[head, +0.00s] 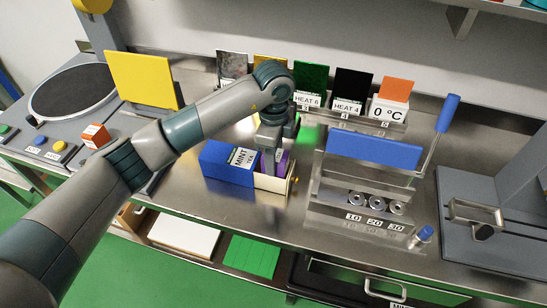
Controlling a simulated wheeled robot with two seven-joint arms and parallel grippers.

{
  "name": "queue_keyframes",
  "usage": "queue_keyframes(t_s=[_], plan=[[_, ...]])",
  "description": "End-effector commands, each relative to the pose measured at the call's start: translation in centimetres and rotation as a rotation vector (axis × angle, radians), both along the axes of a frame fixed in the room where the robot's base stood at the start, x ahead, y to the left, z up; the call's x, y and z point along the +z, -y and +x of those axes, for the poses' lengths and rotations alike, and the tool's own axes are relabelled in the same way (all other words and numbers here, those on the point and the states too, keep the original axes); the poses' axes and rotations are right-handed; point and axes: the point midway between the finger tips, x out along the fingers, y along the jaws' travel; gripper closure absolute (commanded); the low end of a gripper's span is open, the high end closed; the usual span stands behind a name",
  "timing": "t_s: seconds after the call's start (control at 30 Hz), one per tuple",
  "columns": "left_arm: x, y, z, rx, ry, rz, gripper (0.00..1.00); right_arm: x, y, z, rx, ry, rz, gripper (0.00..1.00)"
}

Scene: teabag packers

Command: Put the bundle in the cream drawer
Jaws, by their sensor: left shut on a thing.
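A blue sleeve (221,165) with a white mint tea label lies on the steel bench. The cream drawer (271,184) sticks out of its right end, with a small knob on its right end wall. My left gripper (271,151) points down over the drawer. It is shut on the purple bundle (283,163), which shows beside the fingers at the drawer's opening. The gripper hides part of the bundle, and I cannot tell whether the bundle touches the drawer floor. My right gripper is out of view.
A press with a blue bar (374,151) and raised lever (447,114) stands to the right. Coloured cards (353,89) with heat labels line the back. A yellow panel (143,80) and an orange cube (95,136) are at left. Bare bench lies before the sleeve.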

Motion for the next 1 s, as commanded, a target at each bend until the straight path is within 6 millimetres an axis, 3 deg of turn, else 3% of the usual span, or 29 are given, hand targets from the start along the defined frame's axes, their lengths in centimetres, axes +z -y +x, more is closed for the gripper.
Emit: queue_keyframes(t_s=[0.17, 0.2, 0.27, 0.3, 0.67, 0.83, 1.0], plan=[[-0.7, -0.1, -0.1, 0.001, -0.005, 0.004, 0.86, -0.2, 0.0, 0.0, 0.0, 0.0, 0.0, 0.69], [-0.7, -0.1, -0.2, 0.001, -0.006, 0.004, 0.62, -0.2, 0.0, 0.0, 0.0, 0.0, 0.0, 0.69], [-0.8, -0.1, -0.2, 0.001, -0.007, 0.004, 0.48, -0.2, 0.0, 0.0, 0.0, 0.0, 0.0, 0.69], [-0.8, -0.1, -0.2, 0.001, -0.008, 0.005, 0.46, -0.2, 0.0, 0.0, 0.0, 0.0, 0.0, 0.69], [-0.7, -0.2, -0.4, 0.0, -0.013, 0.008, 0.46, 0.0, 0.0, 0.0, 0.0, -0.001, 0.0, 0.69], [0.5, -0.2, -0.4, 0.0, -0.012, 0.008, 0.46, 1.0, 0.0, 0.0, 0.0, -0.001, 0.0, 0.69], [2.7, -0.1, -0.1, -0.002, -0.003, 0.004, 0.46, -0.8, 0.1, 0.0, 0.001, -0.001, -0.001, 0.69]])
